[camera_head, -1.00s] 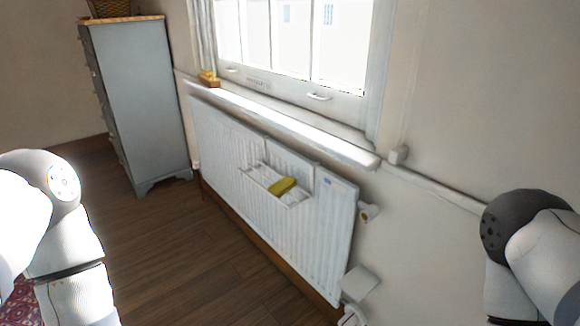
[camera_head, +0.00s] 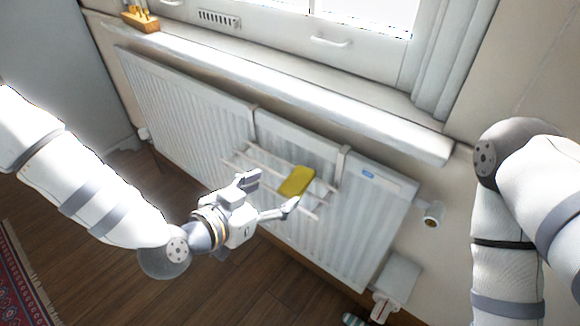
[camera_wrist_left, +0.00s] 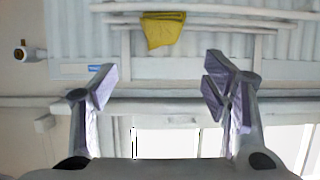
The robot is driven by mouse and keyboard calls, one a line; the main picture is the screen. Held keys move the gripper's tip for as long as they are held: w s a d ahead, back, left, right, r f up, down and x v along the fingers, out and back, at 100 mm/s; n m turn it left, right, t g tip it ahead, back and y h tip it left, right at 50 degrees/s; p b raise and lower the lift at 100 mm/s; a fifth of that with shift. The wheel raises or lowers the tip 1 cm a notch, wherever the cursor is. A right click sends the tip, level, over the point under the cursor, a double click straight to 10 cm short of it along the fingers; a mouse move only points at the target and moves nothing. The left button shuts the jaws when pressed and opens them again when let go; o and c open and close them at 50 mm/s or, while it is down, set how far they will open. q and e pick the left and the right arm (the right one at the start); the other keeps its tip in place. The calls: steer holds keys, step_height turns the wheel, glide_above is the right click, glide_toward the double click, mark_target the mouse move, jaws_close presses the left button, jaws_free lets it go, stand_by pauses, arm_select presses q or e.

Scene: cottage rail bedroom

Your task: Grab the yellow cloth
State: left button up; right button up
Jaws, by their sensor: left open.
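The yellow cloth (camera_head: 297,181) lies folded over the bars of a white rack (camera_head: 262,170) hooked on the front of the radiator. In the left wrist view the cloth (camera_wrist_left: 163,30) shows at the top, hanging over the rack's bars (camera_wrist_left: 225,24). My left gripper (camera_head: 272,194) is open and empty, just left of the cloth and apart from it. Its spread fingers show in the left wrist view (camera_wrist_left: 158,88), with the cloth beyond them. My right arm is at the right edge of the head view; its gripper is out of view.
The white radiator (camera_head: 190,115) stands under a window sill (camera_head: 290,85). A wooden block with yellow items (camera_head: 140,19) sits on the sill's left end. A valve (camera_head: 432,214) and a white box (camera_head: 396,279) are right of the radiator. A patterned rug (camera_head: 22,268) lies at lower left.

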mark_target(298, 177)
arm_select(q)
steer(key=x, duration=0.3)
steer(key=b+x, duration=0.1)
steer(key=x, duration=0.6)
steer(key=shift+w+f+b, duration=0.25)
steer(key=shift+f+b, duration=0.15)
steer(key=shift+w+d, duration=0.3)
steer(key=shift+w, duration=0.1)
steer(key=c, duration=1.1)
arm_select(e)
steer(key=s+f, duration=0.1)
steer(key=s+f+g, duration=0.1)
steer(key=shift+s+d+f, duration=0.2)
steer(key=shift+s, duration=0.15)
